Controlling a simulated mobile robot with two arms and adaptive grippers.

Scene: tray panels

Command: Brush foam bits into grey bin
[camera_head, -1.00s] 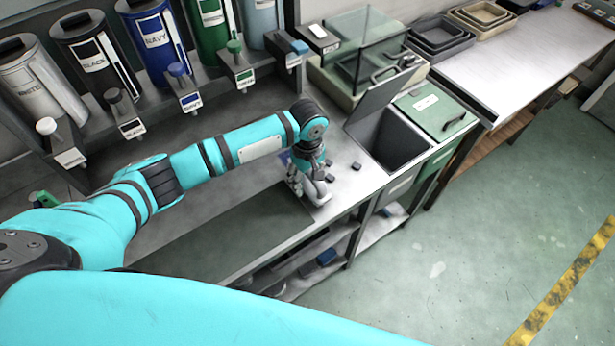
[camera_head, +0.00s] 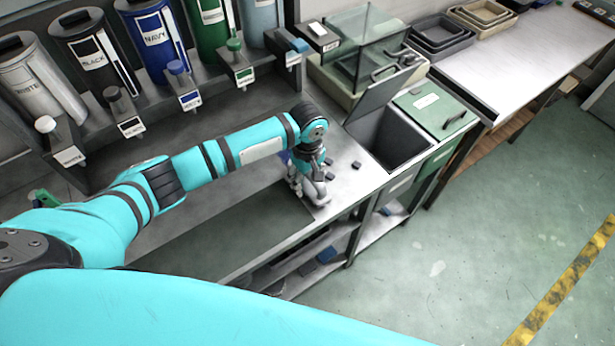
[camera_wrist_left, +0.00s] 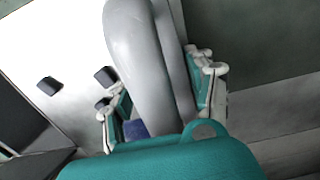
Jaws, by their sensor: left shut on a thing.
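My left gripper (camera_head: 308,180) is low over the metal counter's front part, left of the grey bin. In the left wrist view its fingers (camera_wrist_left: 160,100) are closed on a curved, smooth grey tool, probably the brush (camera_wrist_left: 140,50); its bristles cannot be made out. Several small dark foam bits lie on the counter, such as one bit (camera_head: 356,165) and another (camera_head: 329,161). My right gripper is out of view.
A green lidded bin (camera_head: 432,106) adjoins the grey bin on the right. A clear-walled case (camera_head: 362,52) stands behind. Labelled cylinders, such as the navy one (camera_head: 155,45), line the back left. A dark recessed panel (camera_head: 225,235) lies left of the gripper.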

